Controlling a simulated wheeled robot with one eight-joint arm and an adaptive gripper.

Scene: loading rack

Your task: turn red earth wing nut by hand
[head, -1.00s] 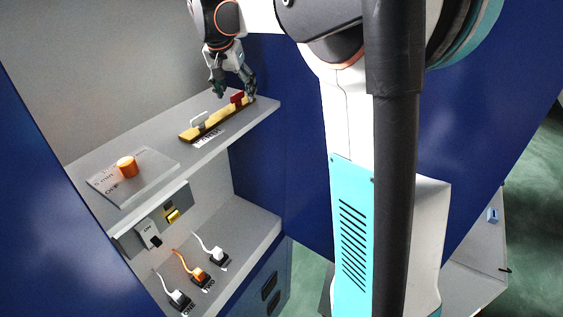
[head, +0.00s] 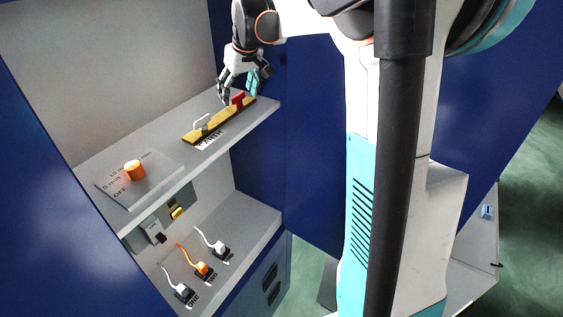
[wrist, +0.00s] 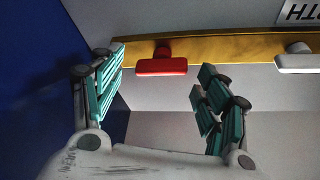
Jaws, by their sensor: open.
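The red wing nut (head: 238,98) sits at the far right end of a yellow bar (head: 219,120) on the upper shelf. In the wrist view the red wing nut (wrist: 162,63) lies on the yellow bar (wrist: 220,48), ahead of and between my fingers, nearer the left one. My gripper (head: 239,90) is above and beside the nut in the head view. In the wrist view my gripper (wrist: 160,90) is open and empty, its teal-padded fingers wide apart. I see no contact with the nut. A grey wing nut (head: 203,126) is at the bar's other end.
An orange knob (head: 134,169) on a timer plate (head: 158,178) stands at the shelf's left. Below are a switch (head: 153,230) and several plugs with cords (head: 202,268). A blue wall (head: 275,160) stands close to the right of the bar.

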